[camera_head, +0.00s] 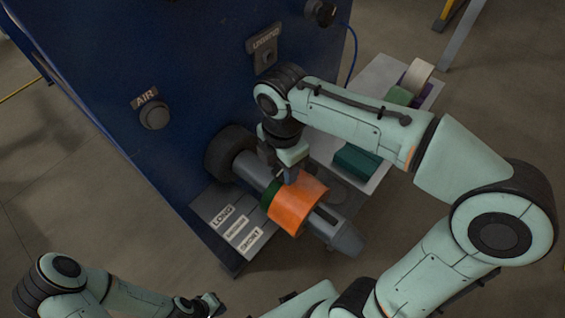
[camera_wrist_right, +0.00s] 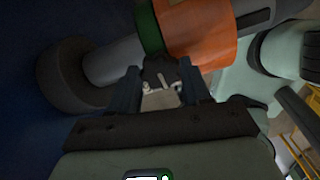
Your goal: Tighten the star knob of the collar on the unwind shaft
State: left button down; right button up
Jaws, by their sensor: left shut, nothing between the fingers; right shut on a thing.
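The grey unwind shaft (camera_head: 248,168) sticks out of the blue machine front towards the lower right. A green ring (camera_head: 270,192), which looks like the collar, sits around it against an orange sleeve (camera_head: 300,203). The wrist view also shows the green ring (camera_wrist_right: 148,28) and the orange sleeve (camera_wrist_right: 200,32). My right gripper (camera_head: 285,178) is at the green ring, with its fingers shut on the dark star knob (camera_wrist_right: 160,68). The fingers partly hide the knob. My left gripper (camera_head: 212,304) is shut and empty at the bottom edge, away from the shaft.
A dark round flange (camera_head: 226,150) surrounds the shaft near the machine panel (camera_head: 90,60). A plate with LONG and SHORT labels (camera_head: 232,222) lies beneath the shaft. A grey shelf (camera_head: 372,85) behind my right arm holds a dark green block (camera_head: 357,162) and a pale roll (camera_head: 417,73).

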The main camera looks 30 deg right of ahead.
jog(key=m, duration=0.8)
jog(key=shift+m, duration=0.4)
jog(key=m, duration=0.4)
jog(key=shift+m, duration=2.3)
jog(key=o, duration=1.1)
jog(key=shift+c, duration=0.2)
